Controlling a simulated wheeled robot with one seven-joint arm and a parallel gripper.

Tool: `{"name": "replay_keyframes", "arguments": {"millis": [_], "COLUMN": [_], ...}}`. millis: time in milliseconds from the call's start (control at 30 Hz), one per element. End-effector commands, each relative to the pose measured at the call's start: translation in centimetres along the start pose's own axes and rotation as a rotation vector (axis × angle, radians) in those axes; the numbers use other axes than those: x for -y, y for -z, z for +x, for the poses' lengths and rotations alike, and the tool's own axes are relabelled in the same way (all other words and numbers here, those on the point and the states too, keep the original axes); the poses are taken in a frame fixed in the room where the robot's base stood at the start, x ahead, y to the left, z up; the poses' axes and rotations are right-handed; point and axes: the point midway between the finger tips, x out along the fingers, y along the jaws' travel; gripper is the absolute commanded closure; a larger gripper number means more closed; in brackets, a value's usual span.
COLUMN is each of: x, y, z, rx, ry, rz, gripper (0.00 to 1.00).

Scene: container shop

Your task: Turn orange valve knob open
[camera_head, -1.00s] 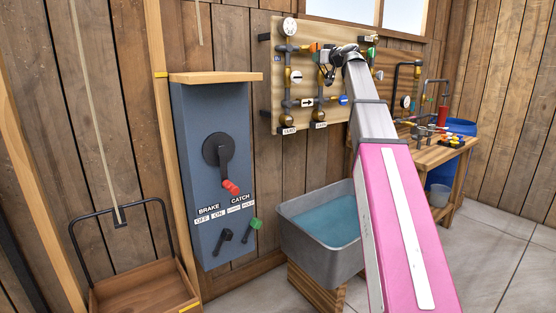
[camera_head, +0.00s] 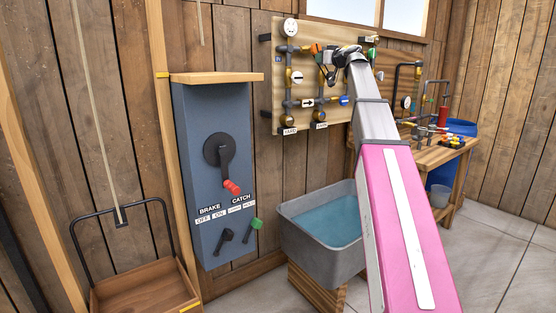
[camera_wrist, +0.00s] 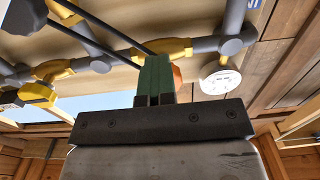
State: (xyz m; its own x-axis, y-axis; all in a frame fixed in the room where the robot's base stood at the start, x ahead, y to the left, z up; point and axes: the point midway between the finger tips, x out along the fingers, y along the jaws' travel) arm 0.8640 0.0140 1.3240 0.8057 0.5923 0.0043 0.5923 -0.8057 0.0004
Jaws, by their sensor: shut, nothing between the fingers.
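The orange valve knob (camera_head: 315,48) is on the upper pipe of the wooden pipe board, right of the round white gauge. In the wrist view, a sliver of the orange knob (camera_wrist: 177,75) shows behind the right edge of my gripper's fingers. My gripper (camera_wrist: 154,75) has its green fingers together with nothing between them. It is close to the knob, but whether it touches is hidden. In the head view my gripper (camera_head: 325,60) is small and dark at the end of the arm, just right of and below the knob.
Grey pipes with yellow fittings (camera_wrist: 175,48) run close around my fingers, and a white gauge (camera_wrist: 220,80) is to their right. A grey water tub (camera_head: 300,235) stands below the board. A blue brake panel (camera_head: 190,150) is on the left.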

Motion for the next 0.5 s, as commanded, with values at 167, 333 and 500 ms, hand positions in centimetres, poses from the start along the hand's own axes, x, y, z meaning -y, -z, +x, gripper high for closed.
{"name": "replay_keyframes", "arguments": {"millis": [167, 333, 500], "x": [-1.6, -2.1, -2.4], "y": [0.3, 0.4, 0.5], "z": [1.6, 1.6, 1.6], "rx": [0.003, 0.004, 0.004], "ry": [-0.009, -0.01, -0.01], "rz": [0.004, 0.005, 0.005], "gripper": [1.0, 1.0, 1.0]}}
